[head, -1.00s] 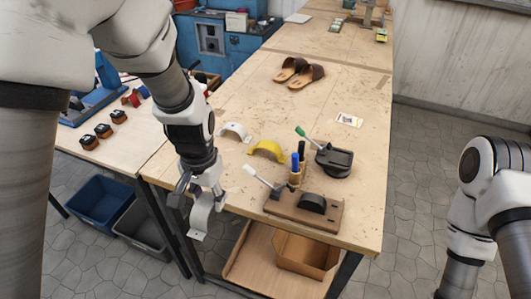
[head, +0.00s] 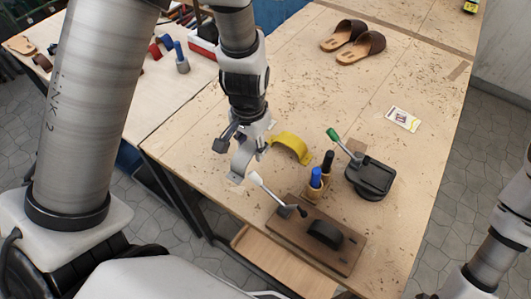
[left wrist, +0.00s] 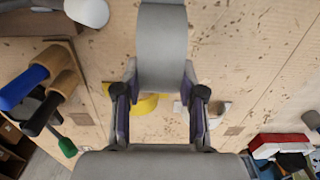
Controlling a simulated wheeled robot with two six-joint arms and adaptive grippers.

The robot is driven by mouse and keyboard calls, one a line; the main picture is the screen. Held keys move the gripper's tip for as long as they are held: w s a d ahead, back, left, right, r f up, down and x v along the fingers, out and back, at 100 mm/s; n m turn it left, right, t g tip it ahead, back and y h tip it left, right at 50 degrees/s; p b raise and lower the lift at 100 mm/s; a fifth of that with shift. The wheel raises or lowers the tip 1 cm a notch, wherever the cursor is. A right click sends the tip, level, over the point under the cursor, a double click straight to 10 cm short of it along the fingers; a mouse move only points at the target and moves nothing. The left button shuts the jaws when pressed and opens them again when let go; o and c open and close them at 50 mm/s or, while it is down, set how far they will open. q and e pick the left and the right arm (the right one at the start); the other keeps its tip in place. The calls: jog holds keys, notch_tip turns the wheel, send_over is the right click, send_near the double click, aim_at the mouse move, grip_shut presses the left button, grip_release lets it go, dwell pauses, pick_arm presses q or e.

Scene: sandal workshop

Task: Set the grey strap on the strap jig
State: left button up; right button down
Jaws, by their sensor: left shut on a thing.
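My left gripper (head: 243,139) is shut on the grey strap (head: 242,163), a curved band that hangs below the fingers above the table's near left part. In the left wrist view the grey strap (left wrist: 162,45) shows between the two fingers. The strap jig (head: 308,247) is a brown board with a black rounded form (head: 325,234) and a clamp with a white handle (head: 262,184). It sits at the table's near edge, to the right of and apart from the held strap. My right gripper is out of view; only part of that arm shows at right.
Brown sandals (head: 362,47) lie farther back.

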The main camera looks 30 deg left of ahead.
pick_arm(q)
jog(key=f, duration=0.1)
jog(key=s+f, duration=0.1)
jog(key=shift+a+f, duration=0.15)
jog(key=shift+f, duration=0.2)
jog(key=f, duration=0.1)
jog(key=w+f, duration=0.1)
jog(key=f, duration=0.1)
jog(key=shift+b, duration=0.35)
jog(key=shift+w, duration=0.2)
jog(key=shift+c, duration=0.4)
jog(key=shift+s, duration=0.45)
jog(key=o, duration=0.6)
jog(key=shift+f, duration=0.1)
jog(key=o, duration=0.4)
jog(key=shift+w, duration=0.2)
